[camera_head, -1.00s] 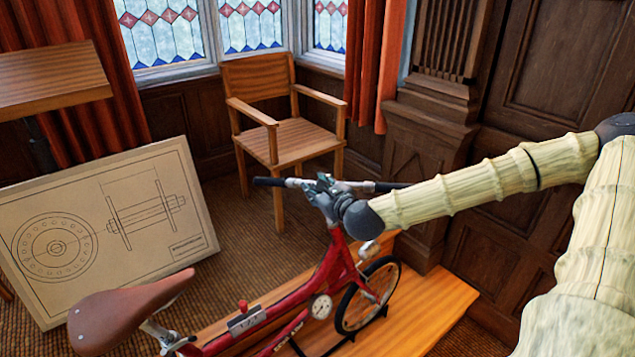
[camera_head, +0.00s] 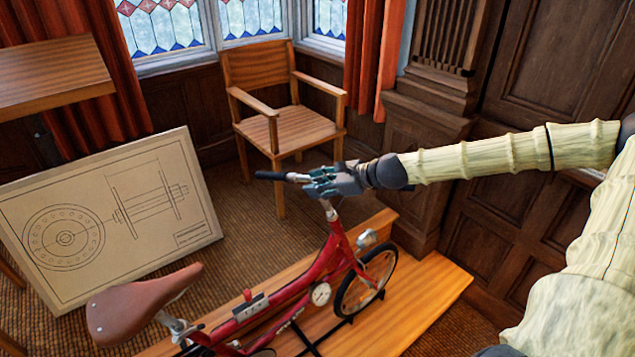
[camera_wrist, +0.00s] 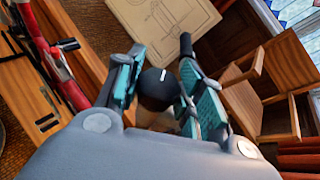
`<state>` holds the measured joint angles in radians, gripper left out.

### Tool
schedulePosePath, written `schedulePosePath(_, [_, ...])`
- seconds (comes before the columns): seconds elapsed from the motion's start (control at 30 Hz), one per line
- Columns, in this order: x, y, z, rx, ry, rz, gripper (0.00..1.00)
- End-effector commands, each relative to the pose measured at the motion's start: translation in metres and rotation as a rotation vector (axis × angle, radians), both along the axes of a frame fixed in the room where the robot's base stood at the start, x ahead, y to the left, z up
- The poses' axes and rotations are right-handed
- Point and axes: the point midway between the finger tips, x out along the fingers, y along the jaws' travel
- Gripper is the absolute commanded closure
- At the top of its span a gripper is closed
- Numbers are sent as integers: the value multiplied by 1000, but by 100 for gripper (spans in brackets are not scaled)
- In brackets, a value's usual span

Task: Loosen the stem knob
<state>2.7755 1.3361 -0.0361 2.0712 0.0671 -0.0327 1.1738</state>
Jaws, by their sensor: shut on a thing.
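The red folding bicycle (camera_head: 318,270) stands on a wooden platform, with its brown saddle at the front left and its handlebar (camera_head: 270,175) across the stem top. My gripper (camera_head: 322,183) is at the top of the stem, coming in from the right, and hides much of the handlebar's middle. In the wrist view, the round black stem knob (camera_wrist: 158,86) with a white line sits between the teal-padded fingers of my gripper (camera_wrist: 162,76). The fingers are shut on it. The white line points up and slightly right in that view. The knob is hidden in the head view.
A wooden armchair (camera_head: 290,130) stands behind the handlebar. A large drawing board (camera_head: 205,215) leans at the left, below a wooden tabletop (camera_head: 50,75). Dark panelling (camera_head: 480,185) rises behind my arm. The wooden platform (camera_head: 425,300) lies under the bicycle.

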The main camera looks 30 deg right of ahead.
Motion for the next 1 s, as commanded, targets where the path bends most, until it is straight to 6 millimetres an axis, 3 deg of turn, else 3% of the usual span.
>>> schedulePosePath(0.5, [2, -2, 0, -16, 129, 352, 86])
schedulePosePath(1.0, [2, -1, 1, -18, 190, 526, 86])
